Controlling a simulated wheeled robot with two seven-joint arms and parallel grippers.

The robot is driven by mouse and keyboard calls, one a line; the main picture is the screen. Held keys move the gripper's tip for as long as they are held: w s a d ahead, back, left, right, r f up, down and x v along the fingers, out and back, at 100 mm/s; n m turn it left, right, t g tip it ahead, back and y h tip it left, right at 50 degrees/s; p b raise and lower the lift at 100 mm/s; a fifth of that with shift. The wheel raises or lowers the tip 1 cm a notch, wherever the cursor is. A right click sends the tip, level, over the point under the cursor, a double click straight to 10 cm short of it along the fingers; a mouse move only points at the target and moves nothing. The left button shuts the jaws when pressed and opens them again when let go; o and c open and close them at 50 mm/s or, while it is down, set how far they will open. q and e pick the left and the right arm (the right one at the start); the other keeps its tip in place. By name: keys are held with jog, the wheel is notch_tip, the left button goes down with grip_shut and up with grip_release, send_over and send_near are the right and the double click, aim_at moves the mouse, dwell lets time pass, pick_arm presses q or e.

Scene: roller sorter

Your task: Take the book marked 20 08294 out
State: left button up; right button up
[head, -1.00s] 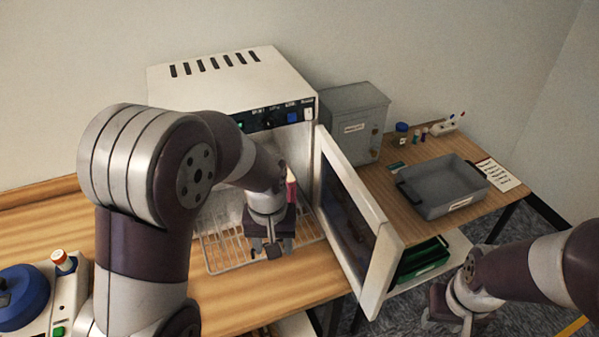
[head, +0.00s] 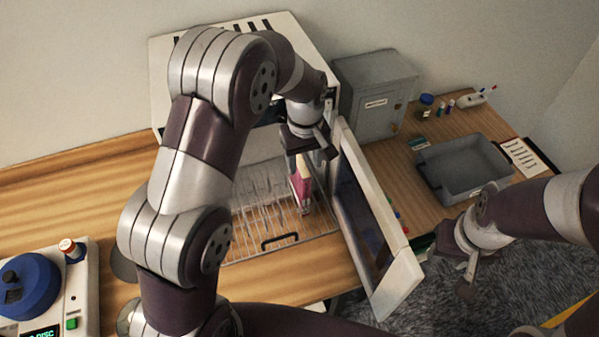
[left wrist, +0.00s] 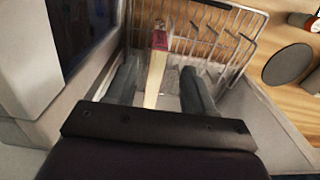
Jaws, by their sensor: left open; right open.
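A pink-red book (head: 302,185) with pale page edges stands upright in a wire rack (head: 262,226) at the front of the white cabinet. I cannot read a mark on it. My left gripper (head: 308,143) is open just above the book. In the left wrist view, the book (left wrist: 157,62) lies between the two spread fingers (left wrist: 158,88), apart from both. My right gripper (head: 463,272) is open and empty, low at the right beyond the cabinet door. The left arm hides much of the cabinet front.
The cabinet door (head: 372,225) stands open, close to the right of the rack. A grey tray (head: 427,181) and a grey box (head: 375,95) stand on the right table. A device with a blue lid (head: 27,285) is at lower left.

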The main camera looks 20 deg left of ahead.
aim_at(304, 182)
pick_arm(q)
jog(key=f+p, duration=0.1)
jog(key=f, duration=0.1)
jog(key=f+p, duration=0.1)
jog(key=f, duration=0.2)
jog(key=f+p, duration=0.1)
jog(key=f, duration=0.2)
jog(key=shift+w+f, duration=0.25)
jog(key=shift+w, duration=0.05)
jog(key=shift+s+f, duration=0.15)
jog(key=shift+f, duration=0.15)
grip_shut()
